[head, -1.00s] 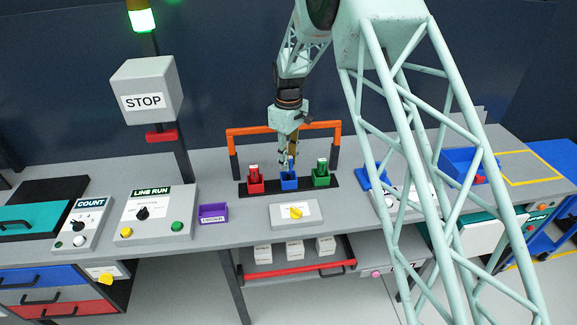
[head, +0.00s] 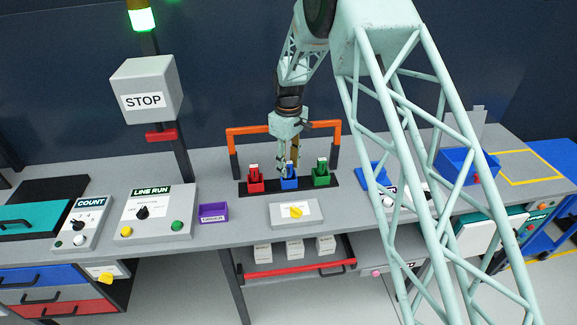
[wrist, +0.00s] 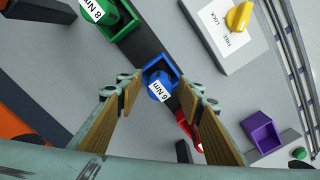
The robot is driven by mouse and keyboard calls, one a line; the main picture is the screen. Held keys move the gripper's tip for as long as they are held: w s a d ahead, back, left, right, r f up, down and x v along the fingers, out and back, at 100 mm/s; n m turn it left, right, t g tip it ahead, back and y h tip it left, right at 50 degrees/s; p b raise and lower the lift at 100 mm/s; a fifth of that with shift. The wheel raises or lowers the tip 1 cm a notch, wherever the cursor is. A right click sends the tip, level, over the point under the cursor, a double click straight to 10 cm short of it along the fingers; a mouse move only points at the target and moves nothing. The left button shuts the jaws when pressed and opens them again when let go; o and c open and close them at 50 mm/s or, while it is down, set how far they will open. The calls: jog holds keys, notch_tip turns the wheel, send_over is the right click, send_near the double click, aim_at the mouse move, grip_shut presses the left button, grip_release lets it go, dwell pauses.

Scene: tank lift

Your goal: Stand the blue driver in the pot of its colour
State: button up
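The blue driver (wrist: 158,86), with a "6 Nm" label on its end, stands in the blue pot (head: 289,184), the middle pot of the row. The wrist view looks down on it inside the blue pot's rim (wrist: 172,66). My gripper (wrist: 160,88) is open, with one tan-padded finger on each side of the driver and a gap to both. In the head view my gripper (head: 288,168) is just behind and above the blue pot.
A red pot (head: 255,186) and a green pot (head: 321,181), each with a driver, flank the blue one on a black strip. An orange bar (head: 240,130) stands behind. A free/lock switch box (head: 296,212) is in front; a purple bin (head: 213,214) sits left.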

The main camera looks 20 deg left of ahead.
jog(key=shift+r, duration=0.15)
notch_tip(320, 180, up, 12)
dwell(1.0)
dwell(0.9)
